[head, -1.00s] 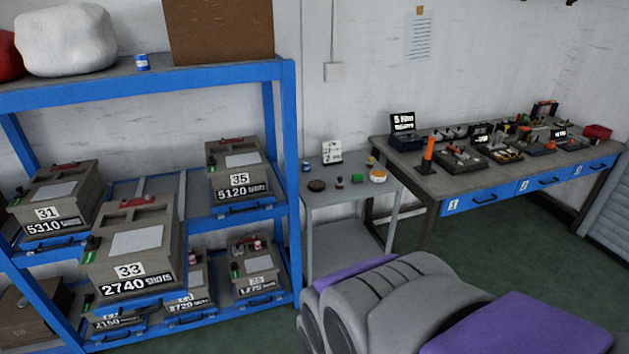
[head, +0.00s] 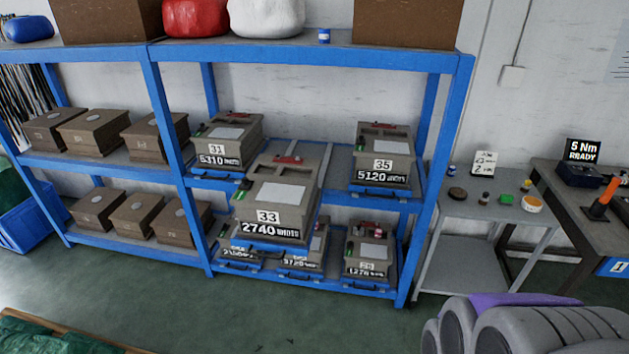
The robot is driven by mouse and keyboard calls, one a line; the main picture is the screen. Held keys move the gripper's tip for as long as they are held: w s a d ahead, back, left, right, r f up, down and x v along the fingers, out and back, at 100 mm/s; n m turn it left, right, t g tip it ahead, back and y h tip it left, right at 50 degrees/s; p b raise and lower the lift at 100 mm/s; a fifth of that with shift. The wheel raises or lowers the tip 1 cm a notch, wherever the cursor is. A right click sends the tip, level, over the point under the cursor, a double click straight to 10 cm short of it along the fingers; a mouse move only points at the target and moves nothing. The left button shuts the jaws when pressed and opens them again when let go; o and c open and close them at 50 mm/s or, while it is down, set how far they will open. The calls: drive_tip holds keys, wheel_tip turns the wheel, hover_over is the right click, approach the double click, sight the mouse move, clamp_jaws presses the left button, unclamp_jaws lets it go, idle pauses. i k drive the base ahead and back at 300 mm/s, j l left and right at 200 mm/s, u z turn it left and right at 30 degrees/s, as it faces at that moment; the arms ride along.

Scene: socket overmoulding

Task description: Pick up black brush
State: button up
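No object is clearly recognisable as a black brush. A dark round item (head: 457,194) lies on the small grey side table (head: 463,250), too small to identify. A small dark upright item (head: 485,198) stands to its right, also unclear. Small black items also show at the left edges of the grey boxes, such as box 33 (head: 275,195), and I cannot tell what they are. My gripper is not in view. Only a grey and purple part of my own body shows at the bottom right.
A blue shelf rack (head: 405,250) holds grey numbered boxes and brown boxes (head: 93,133). The side table also holds a green block (head: 506,199) and a white-orange round item (head: 532,204). A workbench (head: 570,215) stands at right. Green floor (head: 190,310) in front is mostly clear.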

sight(484, 199)
drive_tip(key=z, duration=0.2)
drive_tip(key=i+l+z, duration=0.15)
drive_tip(key=i+z, duration=0.15)
drive_tip(key=z, duration=0.15)
drive_tip(key=i+z, duration=0.3)
drive_tip(key=z, duration=0.2)
drive_tip(key=i+j+z, duration=0.1)
drive_tip(key=i+z, duration=0.2)
drive_tip(key=z, duration=0.15)
drive_tip(key=i+j+z, duration=0.1)
drive_tip(key=i+j, duration=0.4)
drive_tip(key=i, duration=0.25)
drive_tip(key=i+j+z, duration=0.15)
drive_tip(key=i+j, duration=0.4)
drive_tip(key=i, duration=0.15)
